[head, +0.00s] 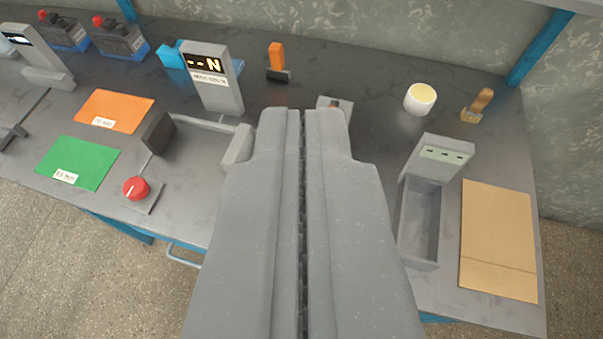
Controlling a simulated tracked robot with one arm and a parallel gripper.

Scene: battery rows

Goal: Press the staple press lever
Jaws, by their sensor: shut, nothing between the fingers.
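My gripper (304,112) fills the lower middle of the head view, its two grey fingers shut together with nothing between them. Its tips lie over the workbench (385,140). A grey display post (216,85) showing "--N" stands to the left of the tips. An upright orange piece (277,57) on a dark base stands behind.
On the left are an orange mat (115,108), a green mat (78,160), a red knob (135,188) and a dark block (158,132). On the right are a grey bin (421,225), cardboard (497,235), a yellow-topped cup (420,98) and a wooden-handled brush (479,105).

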